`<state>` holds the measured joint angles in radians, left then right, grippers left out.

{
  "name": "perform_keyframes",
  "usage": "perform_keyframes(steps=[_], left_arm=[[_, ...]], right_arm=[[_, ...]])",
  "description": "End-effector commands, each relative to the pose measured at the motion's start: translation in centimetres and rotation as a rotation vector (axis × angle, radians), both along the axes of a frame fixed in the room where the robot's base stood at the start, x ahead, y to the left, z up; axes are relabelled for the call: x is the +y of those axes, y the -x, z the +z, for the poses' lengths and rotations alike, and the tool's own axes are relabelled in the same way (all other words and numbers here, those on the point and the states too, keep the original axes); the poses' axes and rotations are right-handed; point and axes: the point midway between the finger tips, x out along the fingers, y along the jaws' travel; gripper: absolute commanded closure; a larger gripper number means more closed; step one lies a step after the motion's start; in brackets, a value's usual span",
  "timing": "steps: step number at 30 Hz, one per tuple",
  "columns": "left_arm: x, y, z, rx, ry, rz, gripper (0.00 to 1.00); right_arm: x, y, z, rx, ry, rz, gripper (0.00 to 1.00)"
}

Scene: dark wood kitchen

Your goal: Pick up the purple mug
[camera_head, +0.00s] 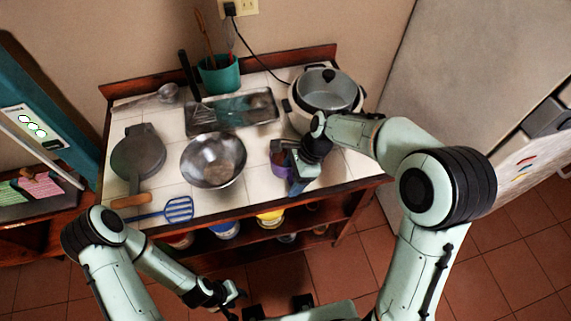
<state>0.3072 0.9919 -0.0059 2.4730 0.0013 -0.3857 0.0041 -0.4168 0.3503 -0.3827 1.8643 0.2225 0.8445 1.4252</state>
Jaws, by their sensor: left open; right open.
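The purple mug (279,170) stands on the white tiled counter (245,112), near its front edge and right of the metal bowl. Only its left part shows; my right gripper hides the rest. My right gripper (296,184) is open and comes down over the mug's right side. I cannot tell whether the fingers are around the mug or beside it, or whether they touch it. My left gripper (236,301) is open, low in front of the counter and away from the mug.
A metal bowl (213,160) lies left of the mug, and a large pot (327,92) stands behind it. The fridge (470,60) stands at right.

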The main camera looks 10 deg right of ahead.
Motion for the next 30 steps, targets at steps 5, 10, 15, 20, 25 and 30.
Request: perform_keyframes(steps=[5,10,15,20,25,30], left_arm=[[0.0,0.0,0.1,-0.001,0.0,0.0,0.57],[0.0,0.0,0.1,0.0,0.0,0.0,0.57],[0.0,0.0,0.0,0.0,0.0,0.0,0.57],[0.0,0.0,0.1,-0.001,0.0,0.0,0.57],[0.0,-0.1,0.2,-0.001,0.0,0.0,0.57],[0.0,-0.3,0.4,-0.003,0.0,0.0,0.57]], right_arm=[[0.0,0.0,0.1,-0.001,0.0,0.0,0.31],[0.0,0.0,0.1,0.0,0.0,0.0,0.87],[0.0,0.0,0.1,-0.001,-0.001,0.001,0.92],[0.0,0.0,0.2,-0.001,-0.001,0.001,0.92],[0.0,-0.1,0.6,-0.003,-0.001,0.001,0.92],[0.0,-0.1,1.5,-0.003,-0.002,0.001,0.92]])
